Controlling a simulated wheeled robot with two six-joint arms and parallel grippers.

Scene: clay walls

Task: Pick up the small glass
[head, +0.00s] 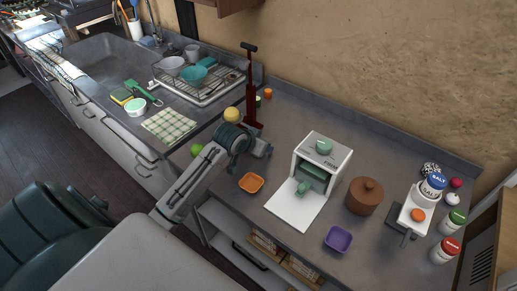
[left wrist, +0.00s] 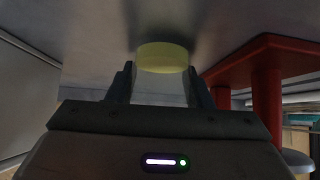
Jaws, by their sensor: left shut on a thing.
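A small yellow glass (left wrist: 162,57) shows in the left wrist view as a short round cylinder between my left fingertips (left wrist: 160,88). In the head view, the yellow glass (head: 232,115) appears just beyond my left gripper (head: 236,130), at the left part of the counter beside the red stand. My left gripper is shut on it. My arm hides part of the fingers in the head view, and I cannot tell whether the glass touches the counter. My right gripper is in neither view.
A red stand (head: 250,95) rises close to the right of the glass; it also shows in the wrist view (left wrist: 267,80). A green round thing (head: 197,149) and an orange bowl (head: 251,182) are near my arm. A white appliance (head: 336,158) stands further right. A sink (head: 105,62) is at left.

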